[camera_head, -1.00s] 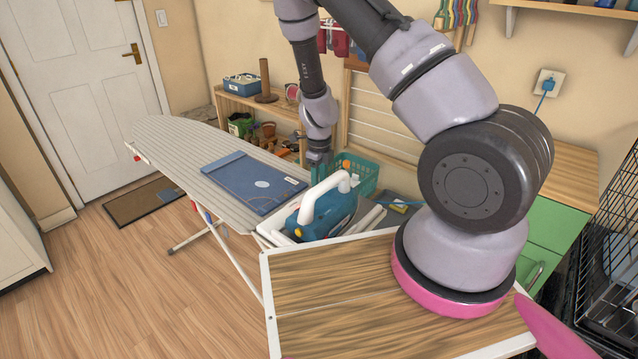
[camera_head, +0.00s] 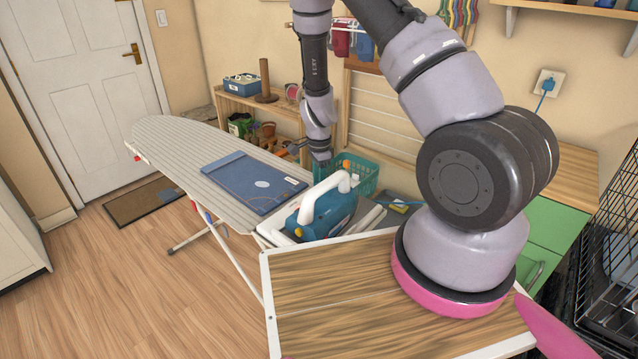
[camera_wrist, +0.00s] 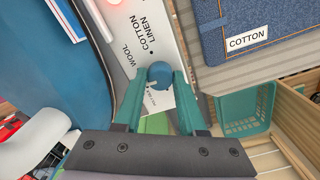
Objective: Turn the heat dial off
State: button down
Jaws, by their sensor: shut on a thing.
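The iron (camera_head: 328,213), teal with a white handle, stands at the near end of the ironing board. In the wrist view, the round blue heat dial (camera_wrist: 160,73) sits on a white panel (camera_wrist: 140,35) lettered WOOL, LINEN and a bulleted scale. The small print beside the dial is too small to read. My gripper (camera_wrist: 159,82) has its two teal fingers shut on the dial, one on each side. In the head view my gripper (camera_head: 322,168) is behind the iron, and the dial is hidden there. A red light (camera_wrist: 115,2) glows near the panel.
A blue folded cloth (camera_head: 254,183) with a COTTON label lies on the ironing board (camera_head: 165,140). A green basket (camera_head: 362,172) stands behind the iron. A wooden-topped surface (camera_head: 340,300) is in front. The board's far end is clear.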

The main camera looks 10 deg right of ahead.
jog(key=n, duration=0.4)
jog(key=shift+n, duration=0.4)
jog(key=n, duration=1.3)
jog(key=shift+n, duration=0.4)
jog(key=shift+c, duration=2.4)
grip_release()
